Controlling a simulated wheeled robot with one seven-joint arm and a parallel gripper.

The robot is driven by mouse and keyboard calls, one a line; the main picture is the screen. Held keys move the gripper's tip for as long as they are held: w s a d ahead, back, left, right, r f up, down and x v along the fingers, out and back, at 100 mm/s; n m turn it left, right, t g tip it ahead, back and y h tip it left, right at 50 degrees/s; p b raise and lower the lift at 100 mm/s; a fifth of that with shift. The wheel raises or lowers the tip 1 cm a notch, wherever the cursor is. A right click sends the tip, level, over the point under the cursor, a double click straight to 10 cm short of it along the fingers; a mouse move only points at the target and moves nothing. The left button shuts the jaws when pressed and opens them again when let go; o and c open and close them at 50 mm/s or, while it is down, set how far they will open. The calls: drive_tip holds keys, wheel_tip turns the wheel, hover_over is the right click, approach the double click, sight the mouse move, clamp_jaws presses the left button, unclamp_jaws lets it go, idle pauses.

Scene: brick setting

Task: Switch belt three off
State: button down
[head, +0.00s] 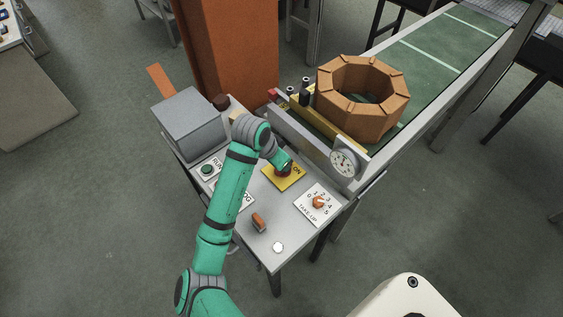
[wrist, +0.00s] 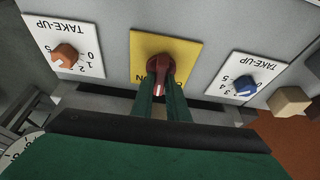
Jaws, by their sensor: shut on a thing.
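A red rotary switch (wrist: 158,66) sits on a yellow plate (wrist: 190,50) in the middle of the wrist view. My gripper (wrist: 160,88) is shut on its handle, a finger on each side. The handle lies along the fingers, with a white mark on it. The plate's lettering is upside down in this view and partly covered by the fingers. In the head view the yellow plate (head: 272,177) reads ON at its upper right. My gripper (head: 285,166) comes down over the red switch (head: 283,173) there. No belt number is readable.
A TAKE-UP dial with an orange knob (head: 319,202) is close to the right. A gauge (head: 344,163) and a brick ring (head: 361,122) on the conveyor stand behind.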

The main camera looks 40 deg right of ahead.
drive_tip(key=n, duration=0.1)
drive_tip(key=n+t, duration=0.1)
drive_tip(key=n, duration=0.2)
drive_tip(key=shift+s+d+n+t+y, duration=0.1)
drive_tip(key=shift+s+n+t+y, duration=0.2)
drive_tip(key=shift+t, duration=0.1)
drive_tip(key=shift+n+t+y, duration=0.5)
drive_tip(key=shift+n+t, duration=0.1)
drive_tip(key=shift+n, duration=1.4)
drive_tip(key=c, duration=1.7)
unclamp_jaws()
drive_tip(key=shift+r, duration=0.1)
